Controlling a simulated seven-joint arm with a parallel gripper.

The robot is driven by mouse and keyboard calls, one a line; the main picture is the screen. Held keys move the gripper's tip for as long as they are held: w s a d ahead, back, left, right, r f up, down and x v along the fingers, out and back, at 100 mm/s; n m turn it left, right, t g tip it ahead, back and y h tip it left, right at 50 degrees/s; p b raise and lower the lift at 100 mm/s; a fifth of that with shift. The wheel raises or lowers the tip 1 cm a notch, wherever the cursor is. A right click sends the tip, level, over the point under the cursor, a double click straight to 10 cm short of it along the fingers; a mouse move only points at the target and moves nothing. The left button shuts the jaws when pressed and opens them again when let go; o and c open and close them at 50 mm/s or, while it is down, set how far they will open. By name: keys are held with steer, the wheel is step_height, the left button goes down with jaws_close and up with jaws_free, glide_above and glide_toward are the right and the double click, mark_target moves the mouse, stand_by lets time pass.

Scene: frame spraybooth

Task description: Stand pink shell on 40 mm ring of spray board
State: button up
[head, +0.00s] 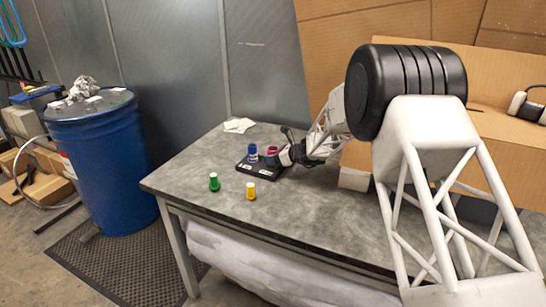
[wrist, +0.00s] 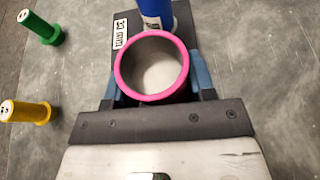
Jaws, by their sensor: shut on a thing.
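The pink shell (wrist: 120,68) shows from above in the wrist view as a hollow cylinder with a bright pink rim. My gripper (wrist: 158,84) is shut on it, a blue-sided finger on either side. In the head view the pink shell (head: 271,150) is upright over the right part of the dark spray board (head: 243,168), my gripper (head: 283,156) reaching in from the right. The spray board (wrist: 103,73) lies beneath the shell in the wrist view. The 40 mm ring is hidden, and I cannot tell whether the shell's base touches it.
A blue shell (head: 252,153) stands on the board close beside the pink one; it also shows in the wrist view (wrist: 156,10). A green shell (head: 214,182) and a yellow shell (head: 251,191) stand on the grey table (head: 322,213) in front.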

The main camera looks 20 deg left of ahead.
steer(key=shift+f, duration=0.4)
stand_by(0.3)
steer(key=o, duration=1)
